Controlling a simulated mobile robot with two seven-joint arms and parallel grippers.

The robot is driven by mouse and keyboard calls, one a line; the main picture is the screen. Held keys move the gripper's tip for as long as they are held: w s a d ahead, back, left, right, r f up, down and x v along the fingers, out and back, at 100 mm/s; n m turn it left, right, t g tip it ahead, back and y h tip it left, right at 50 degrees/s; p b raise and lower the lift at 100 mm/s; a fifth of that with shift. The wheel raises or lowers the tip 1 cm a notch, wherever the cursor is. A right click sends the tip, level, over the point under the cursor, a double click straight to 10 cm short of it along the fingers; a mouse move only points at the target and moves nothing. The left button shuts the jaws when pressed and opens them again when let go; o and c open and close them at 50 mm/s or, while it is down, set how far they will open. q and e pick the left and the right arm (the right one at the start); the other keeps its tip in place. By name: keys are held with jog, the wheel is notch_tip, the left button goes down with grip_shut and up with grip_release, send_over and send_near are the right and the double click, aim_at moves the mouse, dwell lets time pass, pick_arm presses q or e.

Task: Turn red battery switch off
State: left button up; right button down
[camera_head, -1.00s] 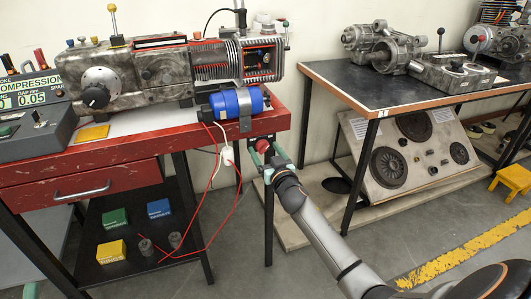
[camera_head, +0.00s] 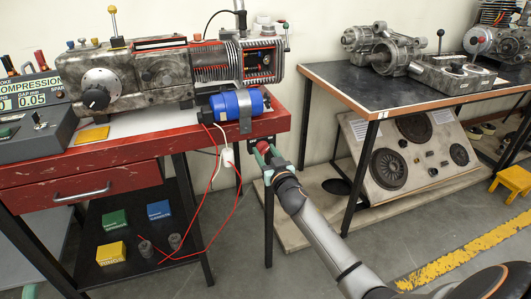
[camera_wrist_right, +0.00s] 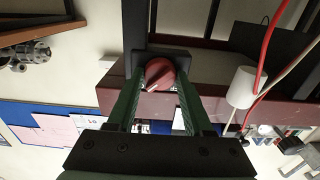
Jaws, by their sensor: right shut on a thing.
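The red battery switch (camera_head: 262,147) is a round red knob on a dark mount at the right front corner of the red bench. In the right wrist view the red knob (camera_wrist_right: 160,74), with a pale mark on its face, sits between the two green fingers. My right gripper (camera_head: 264,155) is shut on the knob, and its fingers partly hide it in the head view. In the right wrist view the gripper (camera_wrist_right: 160,85) has one finger on each side of the knob. My left gripper is not in view.
A blue cylinder (camera_head: 236,103) lies on the red bench (camera_head: 215,151) just above the switch. A white plug (camera_head: 227,157) and red and white cables hang left of the gripper.

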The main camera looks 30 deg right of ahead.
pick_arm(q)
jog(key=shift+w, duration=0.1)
pick_arm(e)
jog(key=shift+n, duration=1.5)
jog(key=n+p, duration=0.1)
jog(key=n, duration=0.2)
jog(key=shift+n, duration=0.4)
jog(key=n, duration=0.3)
jog(key=shift+n, duration=1.2)
jog(key=n, duration=0.4)
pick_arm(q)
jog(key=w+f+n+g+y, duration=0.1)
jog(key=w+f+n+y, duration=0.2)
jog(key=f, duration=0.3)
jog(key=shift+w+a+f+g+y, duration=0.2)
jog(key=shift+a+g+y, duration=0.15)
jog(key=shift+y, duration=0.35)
pick_arm(e)
jog(key=shift+n, duration=0.8)
jog(key=shift+c, duration=1.5)
grip_release()
